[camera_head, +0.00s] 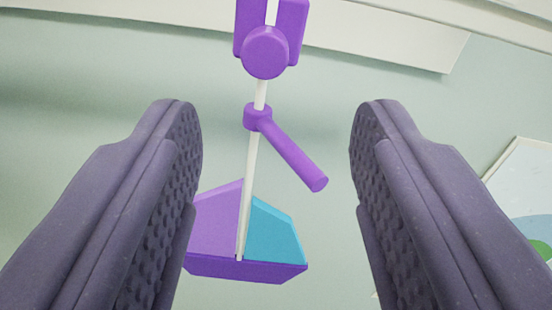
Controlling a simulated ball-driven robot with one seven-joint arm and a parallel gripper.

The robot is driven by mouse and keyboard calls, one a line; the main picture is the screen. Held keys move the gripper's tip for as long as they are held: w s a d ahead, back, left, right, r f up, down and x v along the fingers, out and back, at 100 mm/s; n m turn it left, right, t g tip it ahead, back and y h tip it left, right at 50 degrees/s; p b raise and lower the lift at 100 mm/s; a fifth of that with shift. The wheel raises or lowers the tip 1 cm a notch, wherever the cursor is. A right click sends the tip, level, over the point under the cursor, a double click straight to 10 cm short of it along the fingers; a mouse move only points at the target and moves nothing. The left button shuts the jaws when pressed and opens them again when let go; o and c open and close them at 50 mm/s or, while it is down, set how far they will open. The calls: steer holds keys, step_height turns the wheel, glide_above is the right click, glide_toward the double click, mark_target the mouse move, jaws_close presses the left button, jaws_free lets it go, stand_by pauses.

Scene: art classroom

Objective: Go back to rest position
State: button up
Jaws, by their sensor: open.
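My gripper (276,105) is open, with its two dark, textured fingers wide apart on the left and right of the picture. Nothing is held between them. In the gap beyond the fingers I see a purple wall fixture (265,52) with a white rod running down from it. A purple handle (295,155) sticks out from a collar on the rod. At the rod's lower end is a boat shape (245,267) with a lilac sail and a teal sail. The left finger hides part of the lilac sail.
A pale green wall (330,110) fills the background. A white ledge or panel (390,35) crosses the top. A picture with blue and green shapes (522,195) is at the right edge, partly behind the right finger. The space between the fingers is clear.

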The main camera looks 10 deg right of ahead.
steer(key=s+f+m+g+b, duration=0.1)
steer(key=s+f+b, duration=0.1)
steer(key=f+b, duration=1.4)
steer(key=s+f+m+g+b, duration=0.1)
steer(key=s+f+b, duration=0.1)
steer(key=f+b, duration=1.5)
step_height(320, 180, down, 7)
steer(key=shift+s+r+g, duration=0.1)
steer(key=shift+s+g, duration=0.2)
steer(key=shift+a, duration=0.1)
